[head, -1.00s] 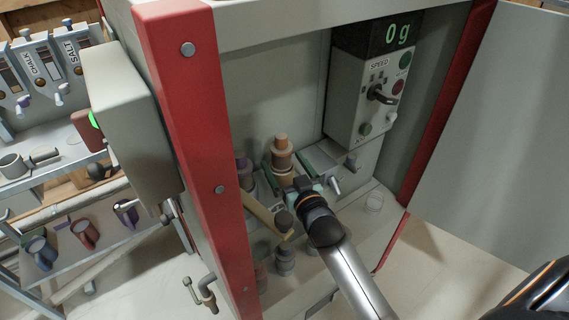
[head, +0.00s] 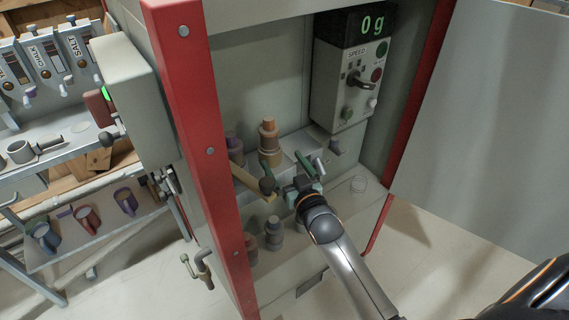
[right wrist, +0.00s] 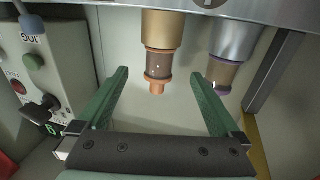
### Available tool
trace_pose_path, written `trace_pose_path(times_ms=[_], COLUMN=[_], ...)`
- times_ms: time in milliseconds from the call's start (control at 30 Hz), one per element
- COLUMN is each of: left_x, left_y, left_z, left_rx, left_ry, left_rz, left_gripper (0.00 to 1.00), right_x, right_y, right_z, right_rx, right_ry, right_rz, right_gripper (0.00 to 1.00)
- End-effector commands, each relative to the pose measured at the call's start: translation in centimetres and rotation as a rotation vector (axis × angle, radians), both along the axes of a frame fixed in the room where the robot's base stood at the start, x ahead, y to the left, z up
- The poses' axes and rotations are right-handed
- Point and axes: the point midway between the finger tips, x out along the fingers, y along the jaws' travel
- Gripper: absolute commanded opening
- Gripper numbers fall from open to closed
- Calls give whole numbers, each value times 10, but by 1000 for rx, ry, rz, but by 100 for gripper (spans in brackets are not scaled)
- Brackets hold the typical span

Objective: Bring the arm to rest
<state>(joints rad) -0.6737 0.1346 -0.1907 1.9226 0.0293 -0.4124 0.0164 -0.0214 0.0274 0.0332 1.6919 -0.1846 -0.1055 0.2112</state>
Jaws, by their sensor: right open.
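My right gripper (head: 287,164) reaches into the open cabinet in the head view, its arm coming up from the lower right. Its two green fingers are spread, with nothing between them in the right wrist view (right wrist: 159,76). A brown and orange stepped cylinder (head: 268,137) stands just beyond the fingers. In the right wrist view it (right wrist: 158,62) hangs from the top of the picture, apart from both fingers. My left gripper is not in view.
A control box (head: 345,80) with a "0 g" display, knob and buttons is on the cabinet's back wall. A red post (head: 205,130) borders the opening at left, a grey door panel (head: 480,120) at right. A purple-rimmed cylinder (right wrist: 223,75) is beside the right finger.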

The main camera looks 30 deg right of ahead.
Motion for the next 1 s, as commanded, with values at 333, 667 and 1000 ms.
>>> trace_pose_path(times_ms=[333, 667, 1000], left_x=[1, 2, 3], left_y=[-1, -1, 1], left_z=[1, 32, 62], left_rx=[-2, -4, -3], left_ry=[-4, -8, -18], left_rz=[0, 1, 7], left_gripper=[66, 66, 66], right_x=[0, -84, -249], right_y=[0, 30, 85], right_z=[0, -70, -142], right_rx=[0, -20, -11], right_ry=[0, 274, 689], right_rz=[0, 79, 240], right_gripper=[100, 100, 100])
